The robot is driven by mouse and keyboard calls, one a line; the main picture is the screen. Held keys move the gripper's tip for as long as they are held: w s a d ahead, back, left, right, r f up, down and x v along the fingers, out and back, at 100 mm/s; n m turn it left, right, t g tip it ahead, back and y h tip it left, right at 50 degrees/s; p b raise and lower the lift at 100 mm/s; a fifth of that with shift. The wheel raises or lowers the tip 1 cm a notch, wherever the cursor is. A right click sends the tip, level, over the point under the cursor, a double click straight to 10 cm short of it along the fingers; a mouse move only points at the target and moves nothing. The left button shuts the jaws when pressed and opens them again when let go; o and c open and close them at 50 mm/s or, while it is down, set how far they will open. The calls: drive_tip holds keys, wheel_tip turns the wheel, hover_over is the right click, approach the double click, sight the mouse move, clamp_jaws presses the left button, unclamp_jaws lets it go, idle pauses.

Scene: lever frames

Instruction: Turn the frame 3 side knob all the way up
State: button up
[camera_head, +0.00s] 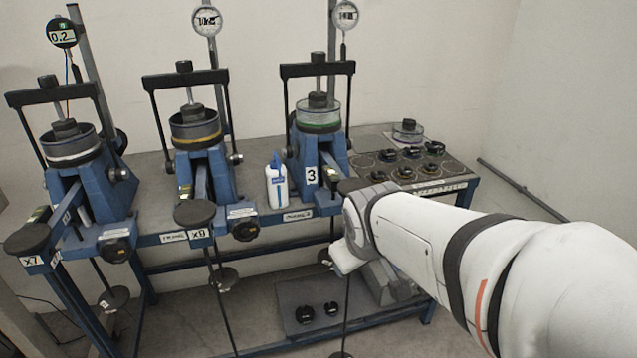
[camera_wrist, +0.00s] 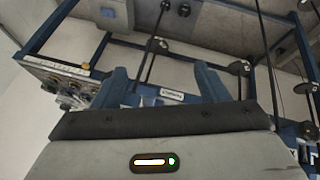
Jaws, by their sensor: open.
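Frame 3 (camera_head: 320,145) is the right one of three blue lever frames on the bench, with a white "3" plate (camera_head: 311,176) on its front. It carries a glass-walled cell with a green ring (camera_head: 318,118). I cannot make out its side knob; my arm covers the area right of the plate. My gripper (camera_head: 343,262) is low in front of frame 3, its fingers mostly hidden in the head view. In the wrist view, my gripper (camera_wrist: 165,76) has its two fingers spread with nothing held. A pale label on the bench edge (camera_wrist: 164,92) shows between them.
Frame 2 (camera_head: 205,165) and frame 1 (camera_head: 90,180) stand left, with black knobs (camera_head: 245,228) and (camera_head: 117,245). A white bottle (camera_head: 277,185) stands beside frame 3. A tray with several black weights (camera_head: 440,172) lies right. Thin hanging rods (camera_wrist: 268,70) cross the space below the bench.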

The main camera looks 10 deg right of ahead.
drive_tip(key=shift+o, duration=1.4)
drive_tip(key=w+d+f+n+t+h+b, duration=0.1)
drive_tip(key=w+d+f+n+t+b, duration=0.5)
drive_tip(key=w+b, duration=0.5)
drive_tip(key=w+d+n, duration=0.1)
drive_tip(key=d+n, duration=0.1)
drive_tip(key=d, duration=0.1)
drive_tip(key=shift+d+f+h, duration=0.3)
drive_tip(key=shift+f+h, duration=0.1)
drive_tip(key=w+d+f+n+t+y+b, duration=0.1)
drive_tip(key=w+n+t+b, duration=0.1)
drive_tip(key=w+n+b, duration=0.1)
drive_tip(key=w+d+f+n+t+y+b, duration=0.1)
drive_tip(key=w+n+t+b, duration=0.1)
drive_tip(key=w+n, duration=0.4)
drive_tip(key=w+d+f+n+t+y+b, duration=0.2)
drive_tip(key=w+n+b, duration=0.2)
drive_tip(key=w+n, duration=0.1)
drive_tip(key=shift+w+d, duration=0.1)
drive_tip(key=shift+w, duration=0.25)
drive_tip(key=shift+w+f, duration=0.25)
drive_tip(key=shift+c, duration=0.3)
drive_tip(key=shift+s, duration=0.1)
drive_tip(key=c, duration=1.2)
drive_tip(key=shift+r, duration=0.1)
